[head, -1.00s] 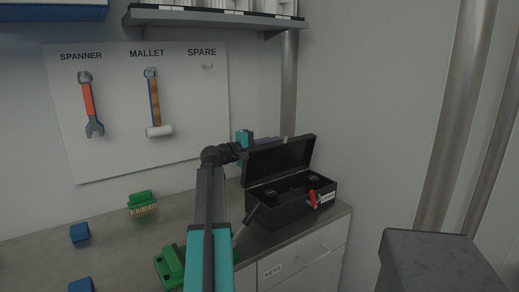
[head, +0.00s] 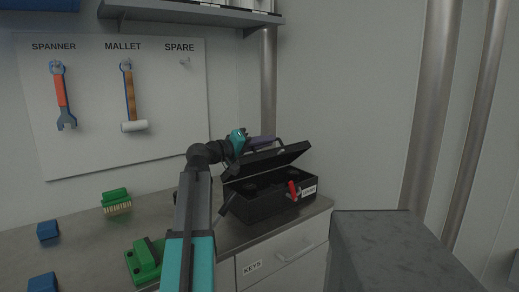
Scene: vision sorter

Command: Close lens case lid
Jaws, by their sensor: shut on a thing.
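The lens case is a black box (head: 262,203) on the right end of the counter, with a label and a red latch (head: 293,191) on its front. Its lid (head: 280,157) is partly open, tilted forward over the box, with a gap at the front. My gripper (head: 266,143) is at the lid's upper back edge, beside a dark loop, and is shut on the lid. The fingertips are small and partly hidden, so the exact contact is unclear. Dark round shapes show inside the box.
A green block (head: 146,260), a green brush (head: 116,201) and blue blocks (head: 48,230) lie on the counter (head: 85,240). A spanner (head: 62,95) and mallet (head: 130,98) hang on the wall board. A grey box-shaped surface (head: 385,235) stands right of the counter.

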